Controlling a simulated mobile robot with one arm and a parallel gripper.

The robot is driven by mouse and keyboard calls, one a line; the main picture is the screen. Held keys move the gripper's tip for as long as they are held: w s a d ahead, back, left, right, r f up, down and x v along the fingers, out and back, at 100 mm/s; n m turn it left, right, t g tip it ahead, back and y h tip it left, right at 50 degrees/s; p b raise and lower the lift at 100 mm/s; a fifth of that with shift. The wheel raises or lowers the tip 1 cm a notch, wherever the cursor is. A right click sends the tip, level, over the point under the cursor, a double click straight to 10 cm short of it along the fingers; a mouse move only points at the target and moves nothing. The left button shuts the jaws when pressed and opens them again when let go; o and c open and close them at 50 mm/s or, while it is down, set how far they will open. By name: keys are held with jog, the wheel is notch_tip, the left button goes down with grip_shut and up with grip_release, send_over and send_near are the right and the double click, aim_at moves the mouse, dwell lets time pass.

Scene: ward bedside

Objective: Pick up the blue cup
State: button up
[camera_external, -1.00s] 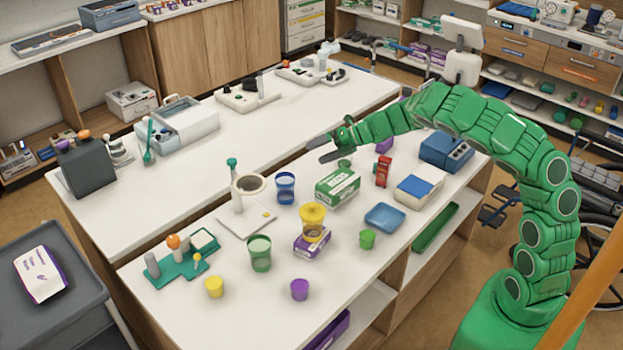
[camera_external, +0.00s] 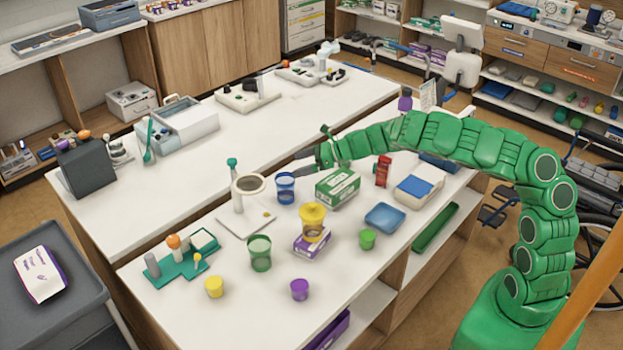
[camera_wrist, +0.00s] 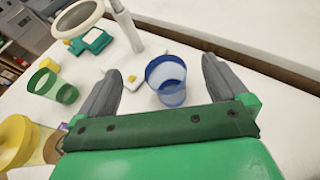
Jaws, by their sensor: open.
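The blue cup (camera_external: 285,188) stands upright on the white table, just left of the green-and-white box in the external view. It is translucent and looks empty. In the wrist view the blue cup (camera_wrist: 168,82) lies ahead, between the two grey fingers and nearer the right one. My gripper (camera_external: 304,164) is open and empty, at the cup's upper right in the external view. In the wrist view the fingers of my gripper (camera_wrist: 160,75) are spread wide on either side of the cup. I cannot tell whether either finger touches it.
A green-and-white box (camera_external: 338,186) stands close to the cup's right. A ring-topped stand (camera_external: 249,186) is close on its left. A green cup (camera_external: 260,253) stands nearer the front left.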

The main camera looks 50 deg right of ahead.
send_near(281, 182)
jog(key=a, duration=0.3)
jog(key=shift+w+a, duration=0.75)
jog(key=shift+x, duration=2.65)
jog(key=shift+r, duration=0.1)
jog(key=c, duration=1)
jog(key=shift+r, duration=0.1)
